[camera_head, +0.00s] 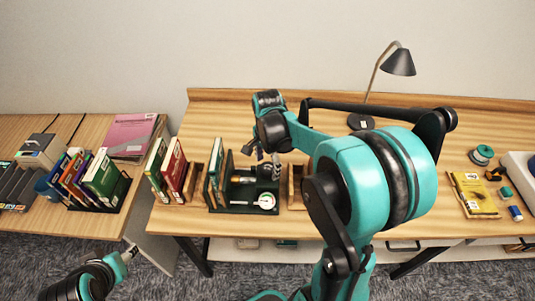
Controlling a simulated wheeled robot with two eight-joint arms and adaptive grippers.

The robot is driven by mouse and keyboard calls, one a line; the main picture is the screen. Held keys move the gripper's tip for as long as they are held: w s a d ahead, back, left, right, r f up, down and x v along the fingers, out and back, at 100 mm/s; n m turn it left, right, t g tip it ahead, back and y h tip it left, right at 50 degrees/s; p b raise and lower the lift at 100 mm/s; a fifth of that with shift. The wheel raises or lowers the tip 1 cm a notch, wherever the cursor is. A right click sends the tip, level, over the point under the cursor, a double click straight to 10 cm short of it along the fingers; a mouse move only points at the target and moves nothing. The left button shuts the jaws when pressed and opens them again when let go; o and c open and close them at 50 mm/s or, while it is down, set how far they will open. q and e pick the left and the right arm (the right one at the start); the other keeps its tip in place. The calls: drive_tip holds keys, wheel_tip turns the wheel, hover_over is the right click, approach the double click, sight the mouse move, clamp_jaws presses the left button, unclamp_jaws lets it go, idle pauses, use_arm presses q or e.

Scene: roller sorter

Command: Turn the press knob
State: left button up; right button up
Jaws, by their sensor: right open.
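The press (240,209) is a dark green frame on the wooden table, between upright books. It holds a metal cylinder and a round white-faced part (266,201); I cannot clearly tell which part is the knob. My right gripper (262,156) is open and hangs just above the back of the press, fingers pointing down. It looks empty, and whether it touches anything is unclear. My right arm covers the table to the right of the press. My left gripper (131,253) is low at the left, in front of the tables and away from the press; its finger state is too small to tell.
Green and red books (173,171) stand left of the press. The left table has a book rack (100,180) and a pink folder (131,135). A black lamp (398,62) stands at the back right. A yellow book (473,194) and small spools lie on the right.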

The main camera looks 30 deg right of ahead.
sight(268, 168)
wheel_tip(268, 168, up, 11)
idle(0.3)
drive_tip(key=shift+f, duration=0.15)
drive_tip(key=s+a+f+n+t+b, duration=0.4)
drive_tip(key=s+a+f+n+t, duration=0.3)
drive_tip(key=n, duration=1)
drive_tip(key=s+a+f, duration=0.1)
drive_tip(key=s+a, duration=0.2)
drive_tip(key=shift+s+a, duration=0.2)
drive_tip(key=shift+s, duration=0.2)
